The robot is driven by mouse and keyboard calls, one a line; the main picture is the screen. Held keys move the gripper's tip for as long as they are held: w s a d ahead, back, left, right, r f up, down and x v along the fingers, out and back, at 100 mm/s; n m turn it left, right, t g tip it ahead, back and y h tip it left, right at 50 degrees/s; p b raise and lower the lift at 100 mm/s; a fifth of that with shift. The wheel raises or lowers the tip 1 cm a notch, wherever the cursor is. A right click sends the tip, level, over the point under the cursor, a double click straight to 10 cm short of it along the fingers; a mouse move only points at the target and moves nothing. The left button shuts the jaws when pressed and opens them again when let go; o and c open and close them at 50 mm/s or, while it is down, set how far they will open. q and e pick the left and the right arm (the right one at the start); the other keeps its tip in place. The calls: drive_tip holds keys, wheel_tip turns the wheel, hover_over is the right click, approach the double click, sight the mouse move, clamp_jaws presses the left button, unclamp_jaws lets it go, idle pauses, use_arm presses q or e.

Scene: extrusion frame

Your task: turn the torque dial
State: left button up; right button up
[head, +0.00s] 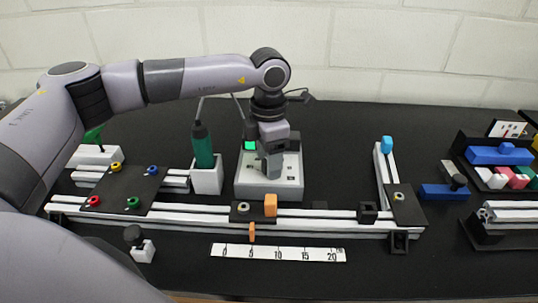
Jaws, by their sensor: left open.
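A light grey control box (242,187) stands behind the rail frame, near the middle of the head view. It has a small lit green display (250,146) at its upper left and small round features on its top face. My left gripper (272,174) points down right over the middle of this box, with its jaws open. I cannot tell whether the fingers touch anything. My right gripper is out of view.
A green screwdriver (203,146) stands in a white holder (207,181) just left of the box. The aluminium rail frame (320,223) with an orange block (270,206) runs in front. A ruler strip (278,252) lies nearer. Blue and coloured parts fill the right side. Dark table is clear behind the box.

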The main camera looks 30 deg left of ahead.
use_arm(q)
drive_tip(key=c, duration=1)
drive_tip(key=shift+c, duration=0.2)
drive_tip(key=shift+n, duration=0.3)
drive_tip(key=n+b, duration=0.1)
drive_tip(key=n, duration=0.1)
drive_tip(key=shift+f+n+b, duration=0.1)
drive_tip(key=shift+n+b, duration=0.2)
drive_tip(key=shift+n, duration=0.1)
drive_tip(key=shift+n+b, duration=0.5)
drive_tip(key=shift+n, duration=1.3)
drive_tip(key=o, duration=1)
